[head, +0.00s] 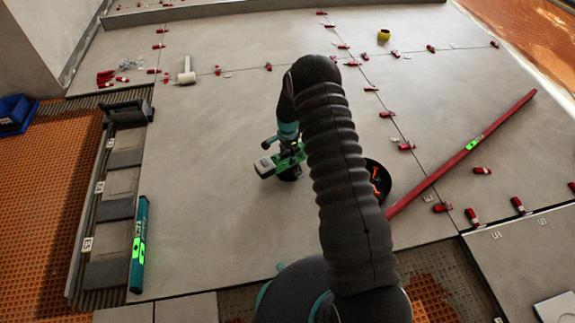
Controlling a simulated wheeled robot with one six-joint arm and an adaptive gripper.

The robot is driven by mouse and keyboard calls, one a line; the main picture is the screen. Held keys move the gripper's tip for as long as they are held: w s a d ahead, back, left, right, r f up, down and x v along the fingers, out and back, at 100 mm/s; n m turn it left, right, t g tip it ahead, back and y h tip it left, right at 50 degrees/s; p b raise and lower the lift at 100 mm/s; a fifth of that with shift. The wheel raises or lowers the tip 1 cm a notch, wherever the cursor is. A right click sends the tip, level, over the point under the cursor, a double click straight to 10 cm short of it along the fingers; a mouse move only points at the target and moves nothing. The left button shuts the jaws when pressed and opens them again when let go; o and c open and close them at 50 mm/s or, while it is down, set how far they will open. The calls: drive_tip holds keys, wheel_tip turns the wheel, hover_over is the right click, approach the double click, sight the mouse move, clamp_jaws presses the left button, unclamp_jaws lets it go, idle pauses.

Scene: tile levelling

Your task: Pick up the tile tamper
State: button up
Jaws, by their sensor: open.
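The tile tamper (282,160) looks like a green power tool with a pale grey block on its left end and a dark round pad underneath. It stands on the large grey tiles near the middle of the head view. My gripper (291,145) is at the end of my arm, right over the tamper's top. It is open and small in the picture, partly covered by my arm. I cannot tell whether its fingers are around the handle or only above it.
A black bucket (384,182) stands just right, partly behind my arm. A long red bar (462,153) lies further right. A white mallet (187,72), red clips (107,77) and a yellow roll (384,35) lie farther back. Tile left of the tamper is clear.

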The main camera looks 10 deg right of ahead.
clamp_jaws()
drive_tip(key=shift+r, duration=0.15)
idle(0.4)
